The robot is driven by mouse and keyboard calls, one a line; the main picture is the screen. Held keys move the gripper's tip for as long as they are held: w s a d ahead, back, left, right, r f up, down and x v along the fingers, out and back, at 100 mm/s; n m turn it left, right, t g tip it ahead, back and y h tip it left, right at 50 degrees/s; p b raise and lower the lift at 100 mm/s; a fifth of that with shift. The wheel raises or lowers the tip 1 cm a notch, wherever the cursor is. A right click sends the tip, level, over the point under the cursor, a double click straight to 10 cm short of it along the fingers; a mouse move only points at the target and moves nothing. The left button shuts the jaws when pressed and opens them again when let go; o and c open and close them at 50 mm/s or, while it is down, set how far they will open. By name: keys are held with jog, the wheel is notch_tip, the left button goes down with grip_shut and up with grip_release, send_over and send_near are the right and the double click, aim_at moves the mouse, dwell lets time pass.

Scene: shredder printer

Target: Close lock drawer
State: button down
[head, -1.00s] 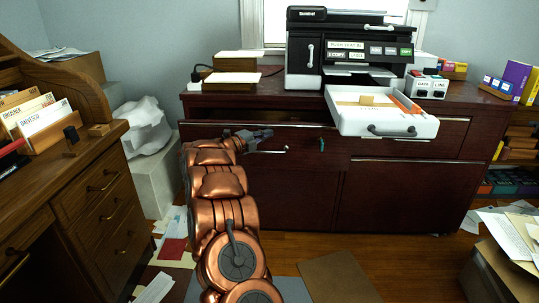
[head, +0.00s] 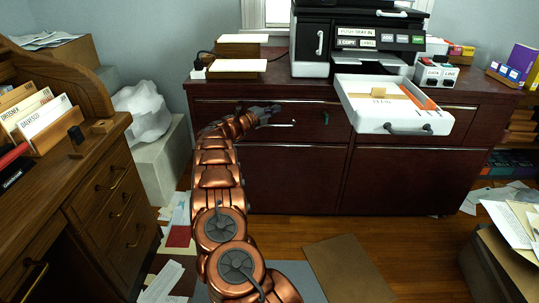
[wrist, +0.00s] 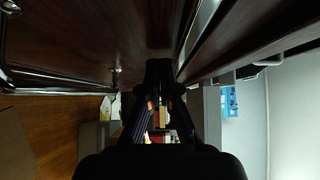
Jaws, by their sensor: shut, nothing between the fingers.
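The dark red-brown lock drawer (head: 305,113) is in the left half of the desk's upper row in the head view. Its front looks flush or nearly flush with the desk, and no interior shows. A metal bar handle (head: 283,125) and a small teal key-like piece (head: 326,117) sit on the front. My gripper (head: 272,111) is shut and empty at the drawer front, just above the handle; contact is hard to tell. In the wrist view my gripper (wrist: 160,68) is close to dark wood, with a metal handle (wrist: 60,80) at left.
A wooden roll-top desk (head: 75,215) stands close on the left. Papers and a brown mat (head: 340,268) lie on the floor.

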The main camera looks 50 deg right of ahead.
jog(key=shift+s, duration=0.25)
jog(key=shift+b, duration=0.3)
jog(key=shift+s+a+f, duration=0.1)
jog(key=shift+s+a, duration=0.1)
jog(key=a+b, duration=0.1)
jog(key=a, duration=1.1)
jog(key=shift+s+a+r, duration=0.2)
jog(key=shift+s+a, duration=0.15)
jog(key=shift+a, duration=0.05)
